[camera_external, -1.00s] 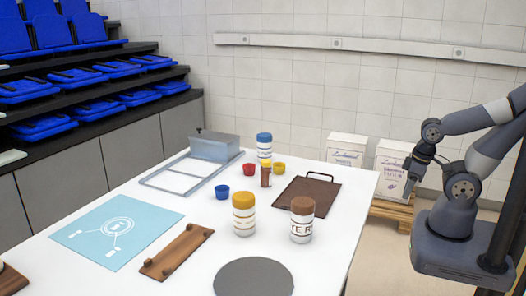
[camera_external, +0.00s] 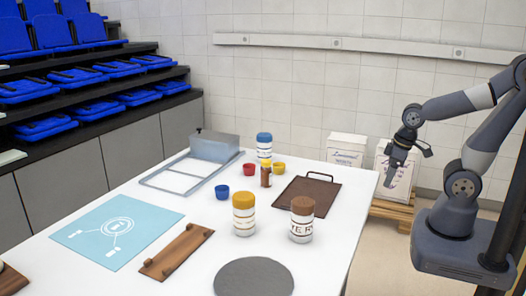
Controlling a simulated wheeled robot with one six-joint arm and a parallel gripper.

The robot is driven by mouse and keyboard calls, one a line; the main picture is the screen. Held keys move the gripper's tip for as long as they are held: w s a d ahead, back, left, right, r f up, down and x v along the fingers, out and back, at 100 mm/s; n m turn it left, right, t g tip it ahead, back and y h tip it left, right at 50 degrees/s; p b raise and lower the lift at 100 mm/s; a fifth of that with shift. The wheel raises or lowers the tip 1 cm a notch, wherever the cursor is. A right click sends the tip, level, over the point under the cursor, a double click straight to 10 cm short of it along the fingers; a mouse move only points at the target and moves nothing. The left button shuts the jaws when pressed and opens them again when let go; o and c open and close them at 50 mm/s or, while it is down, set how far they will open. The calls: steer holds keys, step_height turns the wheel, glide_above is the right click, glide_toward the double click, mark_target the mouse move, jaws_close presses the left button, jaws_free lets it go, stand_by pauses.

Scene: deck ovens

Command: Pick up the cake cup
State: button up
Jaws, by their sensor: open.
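Several small cups stand on the white table: a blue cup (camera_external: 222,192), a red cup (camera_external: 250,169) and a yellow cup (camera_external: 279,167). I cannot tell which of them is the cake cup. The red and yellow ones stand close to a small brown jar (camera_external: 266,177) and a blue-lidded jar (camera_external: 264,147). My gripper (camera_external: 389,182) is open and empty, pointing down just beyond the table's right edge, well to the right of the cups. Its fingertips are small in this view.
On the white table (camera_external: 330,222) are a yellow-lidded jar (camera_external: 244,216), a brown-lidded jar (camera_external: 301,222), a brown tray (camera_external: 308,193), a metal frame (camera_external: 170,183), a wooden board (camera_external: 177,252), a blue mat (camera_external: 118,232) and a grey disc (camera_external: 253,278). Boxes (camera_external: 347,148) stand behind.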

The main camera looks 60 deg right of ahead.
steer(key=w+d+r+p, duration=0.1)
steer(key=w+r, duration=0.2)
steer(key=w, duration=0.6)
steer(key=w+d+r+p, duration=0.1)
steer(key=w+r, duration=0.1)
steer(key=w, duration=0.8)
steer(key=n+t+p, duration=0.1)
steer(key=t, duration=0.1)
glide_toward(279, 165)
steer(key=shift+a+p+x, duration=0.35)
steer(key=shift+p+x, duration=0.15)
steer(key=shift+x, duration=0.95)
steer(key=shift+a+p+x, duration=0.3)
steer(key=shift+p+x, duration=0.25)
steer(key=shift+x, duration=0.95)
steer(key=shift+a+p+x, duration=0.35)
steer(key=shift+p+x, duration=0.15)
steer(key=shift+x, duration=0.95)
steer(key=shift+s, duration=0.15)
steer(key=shift+c, duration=0.3)
steer(key=c, duration=1)
